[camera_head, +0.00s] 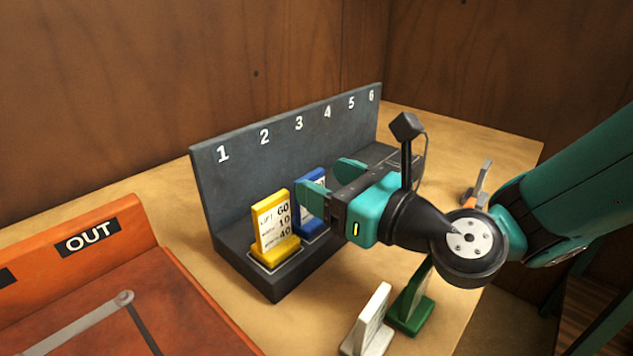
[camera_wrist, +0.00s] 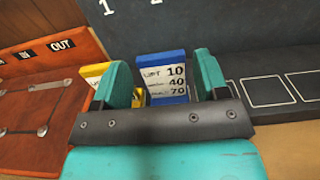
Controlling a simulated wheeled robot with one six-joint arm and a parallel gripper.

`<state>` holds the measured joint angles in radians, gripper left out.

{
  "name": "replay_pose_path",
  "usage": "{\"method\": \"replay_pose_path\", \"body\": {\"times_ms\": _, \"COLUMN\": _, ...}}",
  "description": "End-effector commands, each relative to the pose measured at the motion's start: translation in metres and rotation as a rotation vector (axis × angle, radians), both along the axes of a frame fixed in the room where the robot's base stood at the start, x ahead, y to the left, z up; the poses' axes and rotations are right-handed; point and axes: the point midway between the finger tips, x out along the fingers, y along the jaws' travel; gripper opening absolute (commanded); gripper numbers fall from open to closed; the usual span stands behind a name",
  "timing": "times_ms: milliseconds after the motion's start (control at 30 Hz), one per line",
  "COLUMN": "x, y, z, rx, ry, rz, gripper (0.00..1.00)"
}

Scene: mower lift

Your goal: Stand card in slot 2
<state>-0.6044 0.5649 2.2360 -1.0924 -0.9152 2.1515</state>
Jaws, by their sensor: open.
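The dark grey rack (camera_head: 222,181) has slots numbered 1 to 6 along its back wall. The blue card (camera_head: 312,174) stands upright at slot 2, its foot on the rack's ledge; it also shows in the wrist view (camera_wrist: 164,72) with the lines 10, 40 and 70. The yellow card (camera_head: 272,222) stands upright at slot 1. My gripper (camera_head: 330,183) is open. In the wrist view its fingers (camera_wrist: 162,78) appear on either side of the blue card with gaps, holding nothing. The near finger hides part of the blue card in the head view.
A white card (camera_head: 369,322) and a green card (camera_head: 412,306) stand on the wooden table (camera_head: 460,145) in front of the rack. An orange panel marked OUT (camera_head: 90,235) lies at left. A small grey and orange object (camera_head: 478,190) is at right. Slots right of the blue card look empty.

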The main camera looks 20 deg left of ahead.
Motion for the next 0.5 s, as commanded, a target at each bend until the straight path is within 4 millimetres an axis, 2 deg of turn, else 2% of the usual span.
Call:
{"method": "replay_pose_path", "body": {"times_ms": 33, "x": -0.003, "y": -0.01, "z": -0.005, "rx": -0.001, "ry": 0.002, "rz": -0.004, "gripper": 0.67}}
{"method": "replay_pose_path", "body": {"times_ms": 200, "x": -0.013, "y": -0.034, "z": -0.004, "rx": -0.002, "ry": 0.001, "rz": -0.002, "gripper": 0.67}}
{"method": "replay_pose_path", "body": {"times_ms": 333, "x": -0.018, "y": -0.043, "z": -0.002, "rx": 0.0, "ry": 0.0, "rz": -0.001, "gripper": 0.67}}
{"method": "replay_pose_path", "body": {"times_ms": 500, "x": -0.019, "y": -0.045, "z": 0.0, "rx": 0.0, "ry": -0.001, "rz": 0.001, "gripper": 0.67}}
